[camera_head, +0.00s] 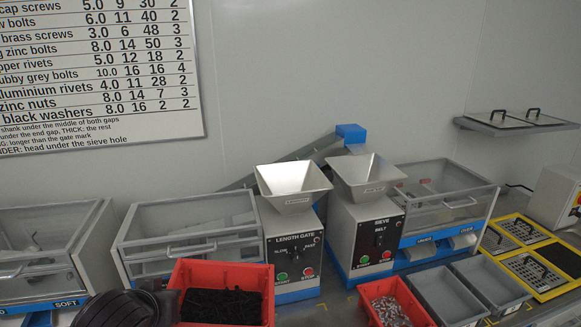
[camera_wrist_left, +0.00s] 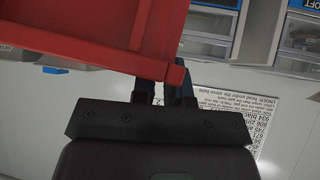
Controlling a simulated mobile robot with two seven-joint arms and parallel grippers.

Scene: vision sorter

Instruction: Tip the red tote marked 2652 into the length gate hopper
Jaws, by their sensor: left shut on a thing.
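A red tote (camera_head: 222,270) holding dark, thin pieces is in the front middle of the head view. Its number is not visible, so I cannot tell whether it is 2652. My left gripper (camera_wrist_left: 168,92) is shut on the edge of a red tote (camera_wrist_left: 90,45) in the left wrist view. In the head view, my dark left arm reaches the left side of the tote with the dark pieces. The length gate hopper (camera_head: 291,182) is a pale, open funnel above the LENGTH GATE machine (camera_head: 294,252), behind this tote. My right gripper is not in view.
A sieve machine (camera_head: 366,235) with its own hopper (camera_head: 366,177) stands to the right. Another red tote (camera_head: 424,316) holds silvery pieces. Grey bins (camera_head: 445,303) stand beside it. Clear-lidded boxes (camera_head: 188,228) flank the machines. A wall chart (camera_head: 100,75) hangs at upper left.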

